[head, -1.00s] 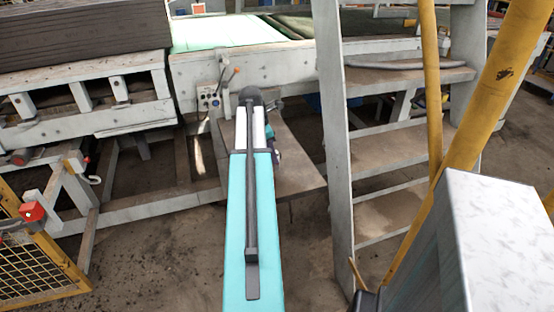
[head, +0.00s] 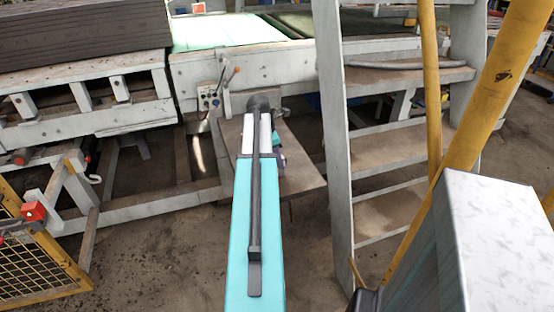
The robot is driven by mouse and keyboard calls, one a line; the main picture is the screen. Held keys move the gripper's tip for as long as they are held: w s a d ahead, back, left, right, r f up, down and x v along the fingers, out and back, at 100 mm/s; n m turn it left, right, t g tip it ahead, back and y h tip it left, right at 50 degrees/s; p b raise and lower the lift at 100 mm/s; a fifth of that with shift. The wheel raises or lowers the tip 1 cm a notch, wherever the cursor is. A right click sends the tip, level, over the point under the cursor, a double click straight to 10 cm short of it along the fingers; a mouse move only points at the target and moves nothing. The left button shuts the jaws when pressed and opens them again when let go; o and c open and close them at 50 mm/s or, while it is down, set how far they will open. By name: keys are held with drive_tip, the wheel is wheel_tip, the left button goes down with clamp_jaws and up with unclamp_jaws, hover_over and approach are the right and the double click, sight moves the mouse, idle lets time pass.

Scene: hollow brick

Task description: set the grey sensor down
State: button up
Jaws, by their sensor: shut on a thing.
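My arm reaches forward over a brown metal plate at the foot of the machine. My gripper (head: 281,113) shows only as a small dark grey shape at the arm's far end, mostly hidden behind my own wrist. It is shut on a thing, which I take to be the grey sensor. The sensor's outline cannot be told apart from the gripper at this size. Whether it touches a surface is hidden. The brown plate (head: 303,178) is bare where it shows, to the right of my arm.
Grey steps (head: 385,150) with a yellow rail (head: 490,115) rise on the right. A yellow mesh guard (head: 35,265) stands at lower left.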

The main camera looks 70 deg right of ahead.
drive_tip(key=shift+f, duration=0.3)
drive_tip(key=o, duration=1.1)
drive_tip(key=v, duration=1.2)
drive_tip(key=shift+b, duration=0.3)
drive_tip(key=shift+r, duration=0.1)
